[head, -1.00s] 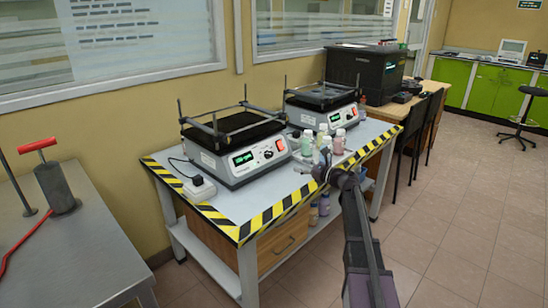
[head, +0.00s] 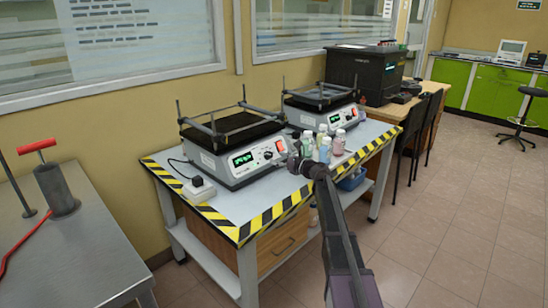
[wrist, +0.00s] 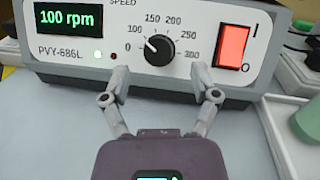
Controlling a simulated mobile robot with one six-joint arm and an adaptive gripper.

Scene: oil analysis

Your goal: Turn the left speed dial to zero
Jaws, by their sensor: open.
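The left shaker (head: 232,165) stands on the striped bench, its front panel facing me. In the wrist view its black speed dial (wrist: 158,49) sits between the printed numbers 0 and 300, its white mark pointing up and left, near 100. The green display (wrist: 67,17) reads 100 rpm. My gripper (wrist: 159,96) is open and empty, its two fingers spread below the dial to the left and right, apart from it. In the head view my gripper (head: 298,158) is just right of the left shaker's front, by the bottles.
A red power switch (wrist: 232,46) is right of the dial. Several bottles (head: 338,143) stand right of my gripper; a green one (wrist: 305,124) shows at the wrist view's edge. The second shaker (head: 318,112) is behind. A white power strip (head: 199,190) lies at the left.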

